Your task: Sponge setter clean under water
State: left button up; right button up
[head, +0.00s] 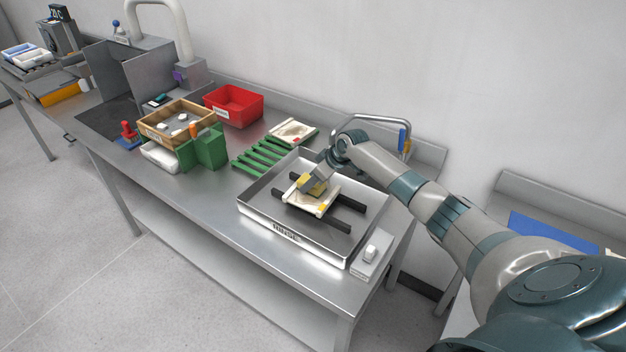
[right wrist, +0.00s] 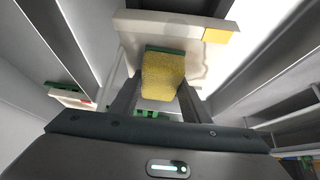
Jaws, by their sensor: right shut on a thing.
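The setter (head: 318,206), a cream slab with a yellow patch at one corner, lies on two dark bars in the steel rinse tray (head: 252,207). It also shows in the right wrist view (right wrist: 140,24). My right gripper (head: 311,185) is above the setter, shut on a yellow sponge with a green layer (right wrist: 163,76). The sponge is at the setter, but I cannot tell whether it touches it. No water stream is visible from the bent metal tap (head: 372,119) behind the tray. My left gripper is not in view.
A green rack (head: 262,155) with another cream slab (head: 291,132) stands left of the tray. Beyond are a red bin (head: 232,106), a wooden box (head: 160,129) and a green holder (head: 208,150). A small white switch box (head: 371,257) sits at the tray's front right.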

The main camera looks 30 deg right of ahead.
jog(key=shift+f, duration=0.15)
jog(key=shift+w+d+b, duration=0.35)
jog(key=shift+d+b, duration=0.3)
jog(key=shift+b, duration=0.15)
jog(key=shift+w+d+b, duration=0.25)
jog(key=shift+d+b, duration=0.05)
jog(key=shift+d, duration=0.2)
jog(key=shift+r, duration=0.2)
jog(key=shift+s+a+p, duration=0.3)
jog(key=shift+a+p, duration=0.3)
jog(key=shift+p, duration=0.2)
jog(key=shift+s+a+p, duration=0.25)
jog(key=shift+a+p, duration=0.2)
jog(key=shift+s+a+f, duration=0.1)
jog(key=shift+a+f, duration=0.1)
